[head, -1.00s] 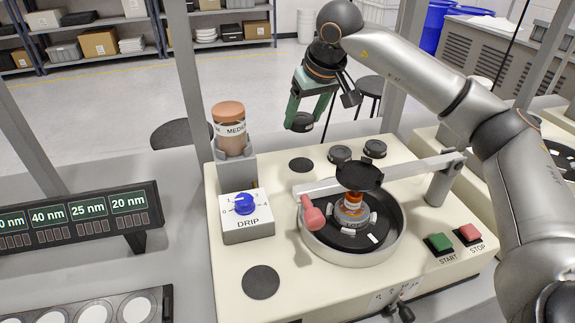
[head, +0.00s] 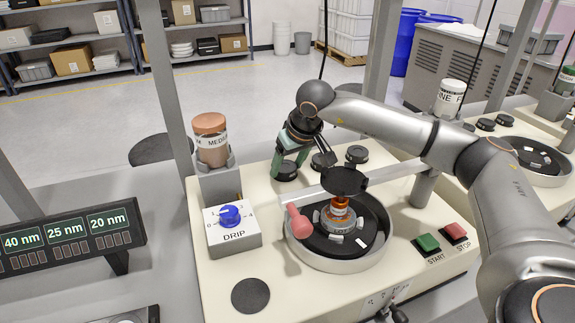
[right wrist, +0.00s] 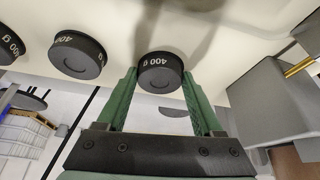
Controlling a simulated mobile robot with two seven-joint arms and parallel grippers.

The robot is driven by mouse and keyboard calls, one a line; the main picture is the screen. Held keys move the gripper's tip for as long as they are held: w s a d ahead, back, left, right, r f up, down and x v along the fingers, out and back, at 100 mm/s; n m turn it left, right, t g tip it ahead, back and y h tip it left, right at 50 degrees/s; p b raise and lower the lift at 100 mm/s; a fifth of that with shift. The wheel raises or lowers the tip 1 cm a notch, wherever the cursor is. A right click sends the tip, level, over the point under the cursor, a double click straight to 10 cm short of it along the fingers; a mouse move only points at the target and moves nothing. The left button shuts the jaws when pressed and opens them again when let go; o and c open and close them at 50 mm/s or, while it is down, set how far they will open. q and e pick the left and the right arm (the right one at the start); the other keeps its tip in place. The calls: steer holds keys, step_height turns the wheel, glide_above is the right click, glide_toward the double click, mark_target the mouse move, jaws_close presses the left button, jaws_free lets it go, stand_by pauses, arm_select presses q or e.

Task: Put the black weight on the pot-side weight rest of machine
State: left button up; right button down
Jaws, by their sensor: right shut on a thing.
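My right gripper (head: 288,160) points down at the back left of the cream machine (head: 210,275), shut on a black weight (head: 286,173). In the right wrist view this weight (right wrist: 161,75), marked 400 g, sits between the two green fingers. It is upright, low over the spot where a flat dark round rest showed earlier, which it now hides. I cannot tell whether it touches the rest. Another flat dark round rest (head: 250,295) lies bare at the machine's front left. My left gripper is not in view.
Two more black weights (head: 323,161) (head: 357,154) stand to the right of the held one. The round pot (head: 380,245) with a pink-handled bar across it is in front. The drip box (head: 233,238) and brown bottle (head: 211,140) stand to the left.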

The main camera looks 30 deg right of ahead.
steer(key=shift+f, duration=0.1)
steer(key=shift+c, duration=0.2)
jaws_free()
steer(key=shift+s+r, duration=0.1)
steer(key=shift+r, duration=0.45)
steer(key=v, duration=1.1)
steer(key=shift+p, duration=0.4)
steer(key=shift+s+r, duration=0.1)
